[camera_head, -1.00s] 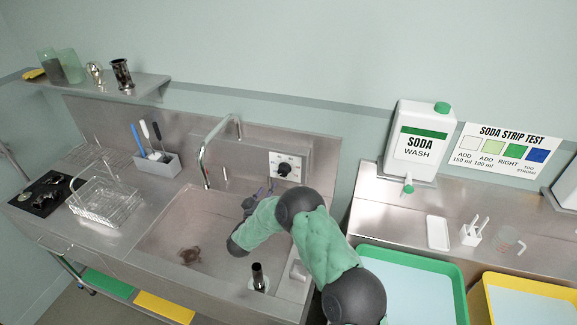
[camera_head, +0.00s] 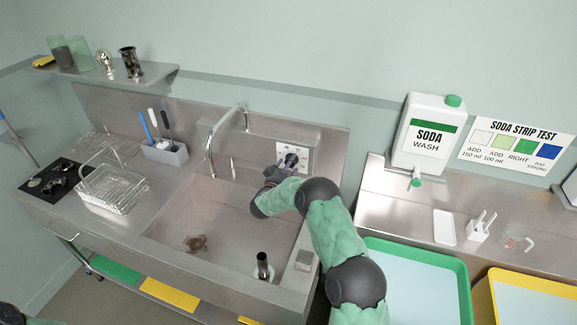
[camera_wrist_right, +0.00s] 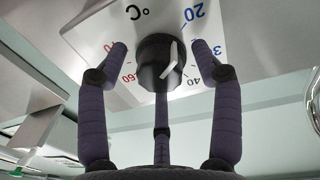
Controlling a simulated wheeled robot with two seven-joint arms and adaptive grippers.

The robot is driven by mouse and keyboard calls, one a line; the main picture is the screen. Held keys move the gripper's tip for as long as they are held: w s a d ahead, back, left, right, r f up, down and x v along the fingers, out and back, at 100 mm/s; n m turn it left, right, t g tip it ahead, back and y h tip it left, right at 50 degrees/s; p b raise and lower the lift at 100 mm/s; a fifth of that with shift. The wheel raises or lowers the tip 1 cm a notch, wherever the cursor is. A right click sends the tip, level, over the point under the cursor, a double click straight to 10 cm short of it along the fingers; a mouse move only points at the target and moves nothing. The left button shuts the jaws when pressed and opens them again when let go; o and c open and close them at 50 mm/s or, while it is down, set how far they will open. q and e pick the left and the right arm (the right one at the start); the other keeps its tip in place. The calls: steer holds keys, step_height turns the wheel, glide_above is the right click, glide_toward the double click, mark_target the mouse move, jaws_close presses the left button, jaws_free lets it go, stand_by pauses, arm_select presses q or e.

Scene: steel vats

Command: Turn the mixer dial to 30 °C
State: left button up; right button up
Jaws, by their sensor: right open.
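The mixer dial is a black knob with a white pointer bar, on a white plate (camera_head: 304,152) above the sink's right end. In the right wrist view the dial (camera_wrist_right: 158,62) sits between my fingers. Around it are "°C", a blue 20, a partly hidden blue 3-number, 40, and red numbers at left. The bar slants, and I cannot tell which number it marks. My right gripper (camera_head: 275,172) is open, its fingertips on both sides of the dial and a third finger below; contact is unclear. My left gripper is out of view; part of that arm shows at the bottom left.
The faucet (camera_head: 212,150) arches just left of my right gripper over the sink (camera_head: 165,232). A dark upright pipe (camera_head: 262,266) stands in the sink. A soda wash jug (camera_head: 428,135) is on the counter to the right. A wire basket (camera_head: 112,190) stands left.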

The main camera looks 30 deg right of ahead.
steer(key=c, duration=1.2)
steer(key=shift+o, duration=0.2)
steer(key=shift+a+f+m+y+b, duration=0.1)
steer(key=shift+m+y+b, duration=0.2)
steer(key=shift+m+b, duration=4.55)
